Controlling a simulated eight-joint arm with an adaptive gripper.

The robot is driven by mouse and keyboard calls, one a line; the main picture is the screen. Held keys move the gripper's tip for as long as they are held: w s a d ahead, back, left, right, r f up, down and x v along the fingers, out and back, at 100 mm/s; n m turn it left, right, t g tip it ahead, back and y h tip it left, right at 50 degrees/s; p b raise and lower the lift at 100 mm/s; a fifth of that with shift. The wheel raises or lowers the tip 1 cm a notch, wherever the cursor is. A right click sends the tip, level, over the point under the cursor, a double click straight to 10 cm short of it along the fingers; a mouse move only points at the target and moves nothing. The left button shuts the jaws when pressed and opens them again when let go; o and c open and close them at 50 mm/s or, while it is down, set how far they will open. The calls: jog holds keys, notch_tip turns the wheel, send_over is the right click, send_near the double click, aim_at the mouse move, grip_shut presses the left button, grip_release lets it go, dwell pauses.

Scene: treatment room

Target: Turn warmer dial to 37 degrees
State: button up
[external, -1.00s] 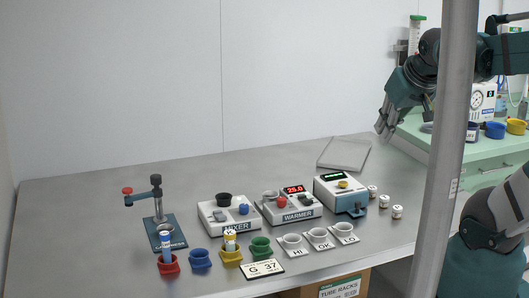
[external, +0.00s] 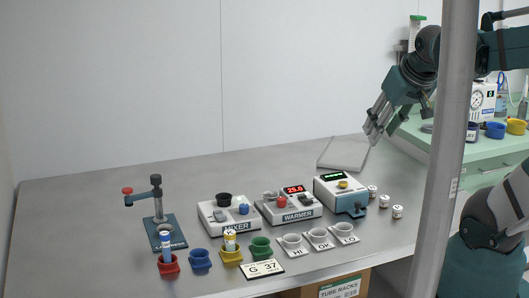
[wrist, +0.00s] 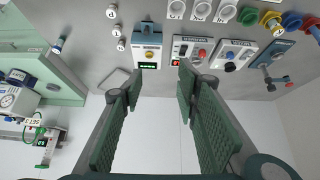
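The warmer (external: 290,208) is a white box on the steel table, with a red display (external: 294,189) reading 25.0. A red knob (external: 282,202) and a grey knob sit on its top; which one is the dial I cannot tell for sure. The warmer also shows in the wrist view (wrist: 186,50), near the top centre. My gripper (external: 372,135) is above the table's back right corner, well apart from the warmer and to its right. In the wrist view the two green fingers (wrist: 157,85) are spread wide with nothing between them.
The mixer (external: 228,215) stands left of the warmer, and a white device with a green display (external: 340,195) stands right of it. Cups labelled HI, OK and LO (external: 320,240) and coloured cups line the front. A card (external: 264,270) reads G 37. A grey post (external: 447,150) stands in front.

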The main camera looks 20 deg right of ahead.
jog(key=w, duration=0.1)
jog(key=n+g+p, duration=0.4)
jog(key=n+g, duration=0.3)
jog(key=n, duration=0.5)
send_over(282, 198)
notch_tip(282, 198, down, 18)
jog(key=shift+w+d+f, duration=0.1)
jog(key=shift+f, duration=0.15)
jog(key=shift+f, duration=0.1)
jog(key=shift+f+b, duration=0.4)
jog(key=shift+f, duration=3.35)
jog(key=shift+c, duration=0.6)
